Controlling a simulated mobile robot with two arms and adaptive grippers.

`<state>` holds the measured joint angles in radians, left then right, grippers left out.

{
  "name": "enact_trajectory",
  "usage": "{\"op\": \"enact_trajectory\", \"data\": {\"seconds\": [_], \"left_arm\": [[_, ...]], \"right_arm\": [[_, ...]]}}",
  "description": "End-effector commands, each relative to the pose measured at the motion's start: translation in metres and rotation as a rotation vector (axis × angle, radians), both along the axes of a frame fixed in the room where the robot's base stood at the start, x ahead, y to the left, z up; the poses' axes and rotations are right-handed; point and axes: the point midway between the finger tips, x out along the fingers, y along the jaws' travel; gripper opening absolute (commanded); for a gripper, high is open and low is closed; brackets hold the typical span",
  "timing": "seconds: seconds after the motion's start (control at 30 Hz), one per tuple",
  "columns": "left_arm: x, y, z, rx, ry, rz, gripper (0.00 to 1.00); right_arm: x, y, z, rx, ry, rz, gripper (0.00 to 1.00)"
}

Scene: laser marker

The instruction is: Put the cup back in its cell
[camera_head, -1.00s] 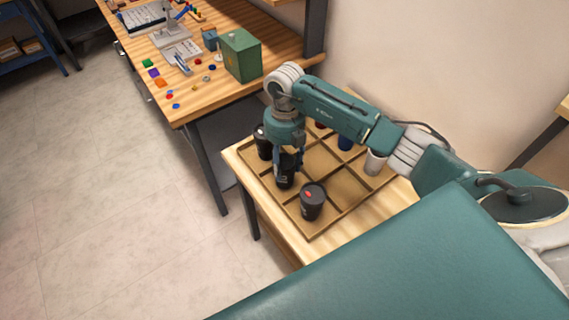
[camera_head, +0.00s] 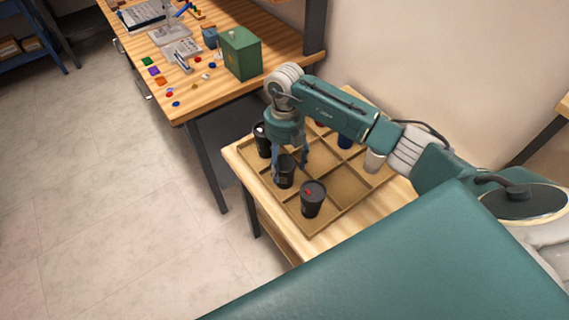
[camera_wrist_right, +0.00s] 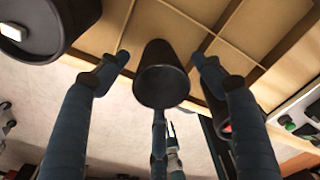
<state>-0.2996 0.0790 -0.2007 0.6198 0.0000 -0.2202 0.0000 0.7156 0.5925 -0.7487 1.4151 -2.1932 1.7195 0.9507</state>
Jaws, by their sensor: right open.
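A black cup (camera_head: 286,174) stands upright in a left cell of the wooden divided tray (camera_head: 349,186). In the right wrist view the same cup (camera_wrist_right: 162,84) sits between the two fingers, with a gap on each side. My right gripper (camera_head: 290,166) is open, pointing down, with its fingers on either side of this cup. It also shows open in the right wrist view (camera_wrist_right: 160,58). My left gripper is in neither view.
Black cups with a white mark (camera_head: 262,142) and a red mark (camera_head: 312,203) stand close on either side. A workbench with a green box (camera_head: 241,54) stands behind. Several tray cells are empty.

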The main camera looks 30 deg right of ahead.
Motion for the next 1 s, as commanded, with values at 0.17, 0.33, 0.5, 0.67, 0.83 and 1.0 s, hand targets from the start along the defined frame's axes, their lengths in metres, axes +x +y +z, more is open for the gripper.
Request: {"op": "enact_trajectory", "data": {"seconds": [0.17, 0.33, 0.5, 0.67, 0.83, 1.0], "left_arm": [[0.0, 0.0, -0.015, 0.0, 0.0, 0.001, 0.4], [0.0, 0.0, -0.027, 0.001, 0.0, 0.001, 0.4], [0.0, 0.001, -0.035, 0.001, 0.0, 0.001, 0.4], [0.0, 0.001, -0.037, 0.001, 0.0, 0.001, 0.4], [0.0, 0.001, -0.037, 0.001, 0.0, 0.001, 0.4], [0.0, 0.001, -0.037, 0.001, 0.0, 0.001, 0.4]], "right_arm": [[0.006, -0.002, 0.03, 0.0, -0.009, 0.001, 0.67], [0.009, -0.004, 0.067, -0.001, -0.009, 0.001, 0.67], [0.01, -0.005, 0.097, 0.0, -0.005, 0.0, 0.67], [0.011, -0.006, 0.112, 0.0, -0.002, 0.001, 0.67], [0.01, -0.006, 0.115, 0.0, -0.001, 0.0, 0.67], [0.01, -0.006, 0.115, 0.0, -0.001, 0.0, 0.67]]}}
